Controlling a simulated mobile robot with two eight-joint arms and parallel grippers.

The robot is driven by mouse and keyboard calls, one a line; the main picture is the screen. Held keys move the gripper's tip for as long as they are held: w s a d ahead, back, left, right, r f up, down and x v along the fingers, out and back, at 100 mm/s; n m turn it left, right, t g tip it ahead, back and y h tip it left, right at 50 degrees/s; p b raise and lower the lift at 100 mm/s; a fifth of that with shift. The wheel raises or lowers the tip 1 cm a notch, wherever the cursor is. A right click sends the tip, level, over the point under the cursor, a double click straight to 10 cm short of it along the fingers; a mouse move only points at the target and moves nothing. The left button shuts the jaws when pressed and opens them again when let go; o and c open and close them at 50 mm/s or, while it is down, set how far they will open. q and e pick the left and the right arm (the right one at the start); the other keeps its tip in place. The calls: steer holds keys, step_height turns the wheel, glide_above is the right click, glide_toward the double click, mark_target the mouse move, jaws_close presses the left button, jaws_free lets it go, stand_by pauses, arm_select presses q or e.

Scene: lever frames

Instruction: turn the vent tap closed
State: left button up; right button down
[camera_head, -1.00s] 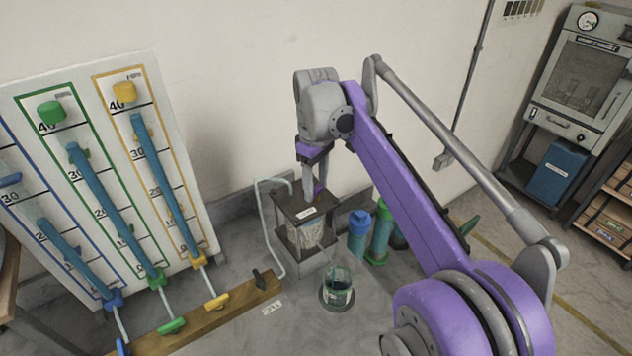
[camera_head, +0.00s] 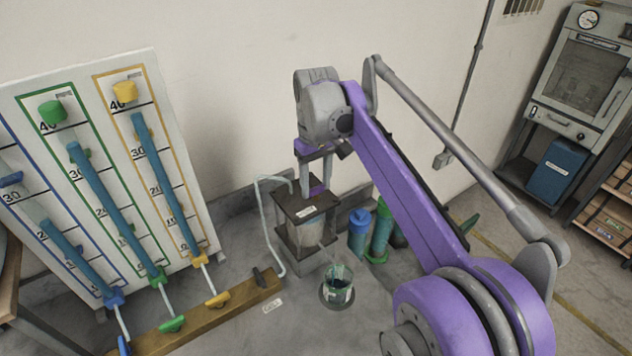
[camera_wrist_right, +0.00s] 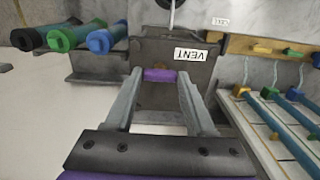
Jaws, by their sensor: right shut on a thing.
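The vent tap (camera_wrist_right: 159,75) is a small purple bar on top of a dark box frame (camera_wrist_right: 168,98) with a white VENT label (camera_wrist_right: 189,54). My right gripper (camera_wrist_right: 158,78) is shut on the tap, one grey fingertip at each end of the purple bar. In the head view, the right gripper (camera_head: 313,188) reaches straight down to the top of the box (camera_head: 292,208), and a bit of purple tap (camera_head: 317,190) shows at the fingertips. My left gripper is not in view.
A glass beaker (camera_head: 337,291) stands in front of the box. Blue (camera_head: 359,228) and green (camera_head: 381,232) bottles stand to its right. A bent tube (camera_head: 264,218) runs on its left, near a wooden rail (camera_head: 235,297) and the gauge board (camera_head: 203,190).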

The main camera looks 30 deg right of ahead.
mark_target(316, 188)
steer(key=shift+c, duration=1.2)
jaws_free()
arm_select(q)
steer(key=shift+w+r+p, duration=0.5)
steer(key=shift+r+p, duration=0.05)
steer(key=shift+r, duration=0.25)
arm_select(e)
step_height(316, 188, up, 11)
steer(key=shift+f, duration=0.1)
steer(key=s+a+f+t, duration=0.2)
steer(key=s+f, duration=0.3)
steer(key=f, duration=0.3)
steer(key=s+a+f+t, duration=0.2)
steer(key=s+a+f, duration=0.3)
steer(key=f, duration=0.4)
steer(key=s+a+f+t, duration=0.2)
steer(key=s+a+f, duration=0.1)
steer(key=s+f, duration=0.3)
step_height(316, 188, down, 2)
steer(key=shift+s+a+f+m, duration=0.25)
steer(key=shift+s+m, duration=0.15)
